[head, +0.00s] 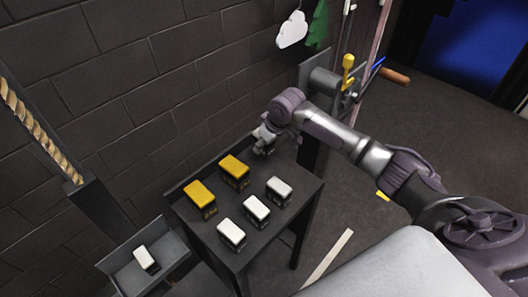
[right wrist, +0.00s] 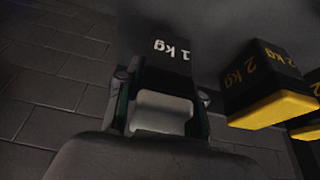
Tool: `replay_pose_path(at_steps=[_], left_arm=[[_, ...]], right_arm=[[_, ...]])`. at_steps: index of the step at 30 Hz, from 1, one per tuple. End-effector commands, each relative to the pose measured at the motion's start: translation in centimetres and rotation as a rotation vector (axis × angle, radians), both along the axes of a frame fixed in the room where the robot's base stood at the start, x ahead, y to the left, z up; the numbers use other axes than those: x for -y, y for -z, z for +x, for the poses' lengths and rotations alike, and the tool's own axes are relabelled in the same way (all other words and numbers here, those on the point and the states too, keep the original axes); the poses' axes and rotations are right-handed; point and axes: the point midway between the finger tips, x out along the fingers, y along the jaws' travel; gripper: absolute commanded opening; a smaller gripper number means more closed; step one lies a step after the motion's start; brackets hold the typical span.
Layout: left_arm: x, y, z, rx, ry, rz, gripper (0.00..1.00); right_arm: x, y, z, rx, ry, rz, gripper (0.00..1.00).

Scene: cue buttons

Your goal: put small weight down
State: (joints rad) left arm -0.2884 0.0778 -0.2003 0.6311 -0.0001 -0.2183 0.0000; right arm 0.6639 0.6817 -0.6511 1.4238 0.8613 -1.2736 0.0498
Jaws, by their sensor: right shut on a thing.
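My right gripper (head: 264,145) is at the back right corner of the dark table (head: 265,240), shut on a small weight. In the right wrist view, this small weight (right wrist: 172,55) has a black body marked "1 kg" and a white top between the fingers of the right gripper (right wrist: 163,105). In the head view the gripper mostly hides it. I cannot tell whether its base touches the table. My left gripper is not in view.
Two yellow-topped weights (head: 199,194) (head: 234,167) and three white-topped weights (head: 279,189) (head: 256,207) (head: 231,232) stand on the table. A yellow 2 kg weight (right wrist: 268,85) is close beside the held one. Another white-topped weight (head: 146,257) sits in a tray (head: 175,250) at lower left.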

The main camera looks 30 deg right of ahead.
Motion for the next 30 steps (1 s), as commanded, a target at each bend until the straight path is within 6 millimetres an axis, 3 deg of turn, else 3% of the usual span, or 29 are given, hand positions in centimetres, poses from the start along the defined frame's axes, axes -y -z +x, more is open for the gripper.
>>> replay_pose_path(at_steps=[9,21,22,26,30], left_arm=[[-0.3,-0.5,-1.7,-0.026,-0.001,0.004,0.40],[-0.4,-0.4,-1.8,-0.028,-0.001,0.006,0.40],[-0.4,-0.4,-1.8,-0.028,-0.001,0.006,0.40],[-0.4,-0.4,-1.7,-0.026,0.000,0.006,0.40],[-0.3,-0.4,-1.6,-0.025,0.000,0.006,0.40]], right_arm=[[0.0,3.3,0.1,0.004,0.000,0.000,0.00],[0.0,3.8,0.1,0.005,0.001,0.001,0.00],[0.0,4.1,-0.1,-0.002,0.001,0.000,0.42],[0.0,4.0,-0.1,-0.003,0.001,-0.001,0.62],[0.0,4.0,-0.1,-0.002,0.001,0.000,0.62]])
